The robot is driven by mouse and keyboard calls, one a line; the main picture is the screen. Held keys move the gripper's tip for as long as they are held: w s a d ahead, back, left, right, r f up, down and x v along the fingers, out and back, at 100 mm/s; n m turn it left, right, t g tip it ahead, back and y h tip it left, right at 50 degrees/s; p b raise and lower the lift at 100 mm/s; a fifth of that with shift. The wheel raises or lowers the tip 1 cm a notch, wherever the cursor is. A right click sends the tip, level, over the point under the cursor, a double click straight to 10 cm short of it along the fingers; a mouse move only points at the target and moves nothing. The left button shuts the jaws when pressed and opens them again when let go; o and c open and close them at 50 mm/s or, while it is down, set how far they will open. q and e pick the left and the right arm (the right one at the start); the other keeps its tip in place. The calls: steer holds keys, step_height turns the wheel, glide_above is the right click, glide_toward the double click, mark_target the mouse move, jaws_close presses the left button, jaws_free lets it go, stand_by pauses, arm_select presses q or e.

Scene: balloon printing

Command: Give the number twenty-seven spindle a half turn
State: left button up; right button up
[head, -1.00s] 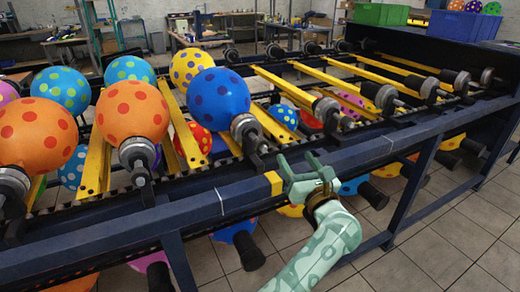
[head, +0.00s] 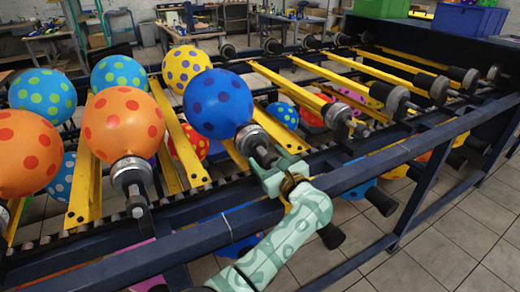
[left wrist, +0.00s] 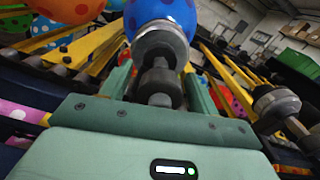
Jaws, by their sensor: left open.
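A spindle (head: 254,139) with a grey metal collar and black end carries a blue balloon with dark dots (head: 218,104). I can read no number on it. My left gripper (head: 270,165) is at the black end of this spindle, just behind the front rail. In the left wrist view the open fingers (left wrist: 157,88) stand on either side of the spindle's black shaft (left wrist: 160,82), with a gap on each side. The collar and the blue balloon lie straight ahead. My right gripper is not in view.
A spindle with an orange balloon (head: 124,122) is to the left. An empty spindle (head: 337,118) is to the right. The dark blue front rail (head: 360,170) runs below my left wrist. Yellow bars (head: 285,85) lie between spindles.

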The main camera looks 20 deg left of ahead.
arm_select(q)
steer(key=shift+w+a, duration=0.2)
steer(key=shift+a, duration=0.05)
steer(key=c, duration=1)
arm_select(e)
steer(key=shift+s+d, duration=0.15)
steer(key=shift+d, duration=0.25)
arm_select(q)
steer(key=shift+d+m, duration=0.1)
steer(key=shift+m, duration=0.2)
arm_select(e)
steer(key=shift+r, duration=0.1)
arm_select(q)
steer(key=m, duration=0.2)
steer(key=shift+r+m+p, duration=0.1)
steer(key=shift+m+p, duration=0.2)
steer(key=shift+p, duration=0.05)
steer(key=shift+m+p, duration=0.35)
steer(key=shift+m, duration=1.45)
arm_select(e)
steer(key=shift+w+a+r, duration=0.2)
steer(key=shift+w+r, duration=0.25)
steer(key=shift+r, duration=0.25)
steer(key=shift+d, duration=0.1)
